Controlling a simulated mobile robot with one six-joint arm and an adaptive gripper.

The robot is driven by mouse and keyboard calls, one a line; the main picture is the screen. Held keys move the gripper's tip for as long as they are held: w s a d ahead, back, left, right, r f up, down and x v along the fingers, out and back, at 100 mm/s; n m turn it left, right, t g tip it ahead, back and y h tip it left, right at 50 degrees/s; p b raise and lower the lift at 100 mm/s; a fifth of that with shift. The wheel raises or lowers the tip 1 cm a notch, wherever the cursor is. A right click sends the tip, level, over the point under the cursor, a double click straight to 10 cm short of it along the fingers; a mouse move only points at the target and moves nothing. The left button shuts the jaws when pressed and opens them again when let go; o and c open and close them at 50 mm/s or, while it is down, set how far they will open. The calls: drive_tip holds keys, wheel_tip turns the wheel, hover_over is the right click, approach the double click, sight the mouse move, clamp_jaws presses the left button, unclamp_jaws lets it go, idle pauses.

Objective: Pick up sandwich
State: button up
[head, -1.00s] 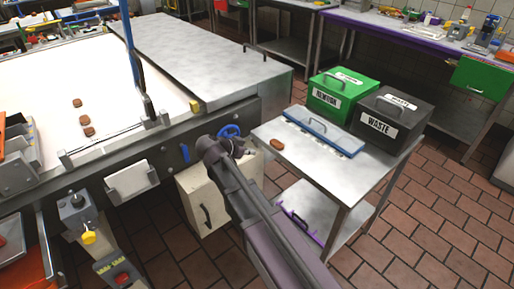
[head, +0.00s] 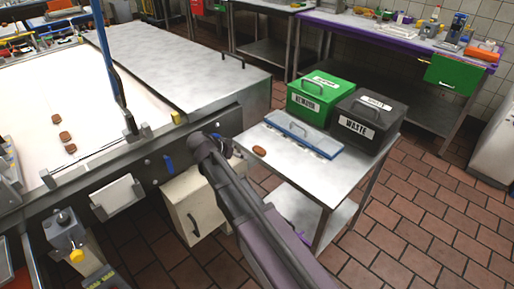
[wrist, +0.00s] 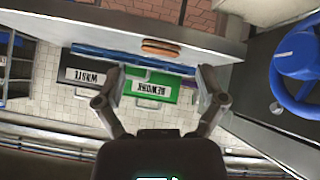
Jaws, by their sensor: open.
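A small brown sandwich (head: 259,151) lies on the steel side table (head: 290,168), near its left edge in the head view. In the wrist view, the sandwich (wrist: 160,47) is seen edge-on as light brown with a dark middle, beyond the fingertips. My gripper (wrist: 163,80) is open and empty, its two fingers spread wide. In the head view my arm reaches towards the table's left side, and its fingers are mostly hidden. Several more brown sandwiches (head: 66,137) lie on the white conveyor at left.
A blue-lidded tray (head: 303,138) lies behind the sandwich. A green REWORK bin (head: 318,103) and a black WASTE bin (head: 364,125) stand on the table's far side. A blue handwheel (wrist: 297,60) is close on the right in the wrist view. A cream cabinet (head: 194,205) stands beneath my arm.

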drive_tip(key=w+d+r+n+g+y+p, duration=0.3)
drive_tip(key=w+d+r+n+p, duration=0.1)
drive_tip(key=n+p, duration=0.25)
wheel_tip(320, 180, up, 6)
drive_tip(key=n+g+y+p, duration=0.3)
drive_tip(key=n+y+p, duration=0.1)
drive_tip(key=n+p, duration=0.5)
hover_over(260, 150)
drive_tip(key=shift+w+r+b, duration=0.1)
drive_tip(key=shift+b, duration=0.2)
drive_tip(key=shift+f, duration=0.2)
wheel_tip(260, 150, down, 8)
drive_tip(key=b, duration=0.8)
drive_tip(key=shift+d+f+b, duration=0.1)
drive_tip(key=shift+f+b, duration=0.05)
drive_tip(key=shift+b, duration=0.2)
drive_tip(key=shift+f+b, duration=2.6)
drive_tip(key=c, duration=0.9)
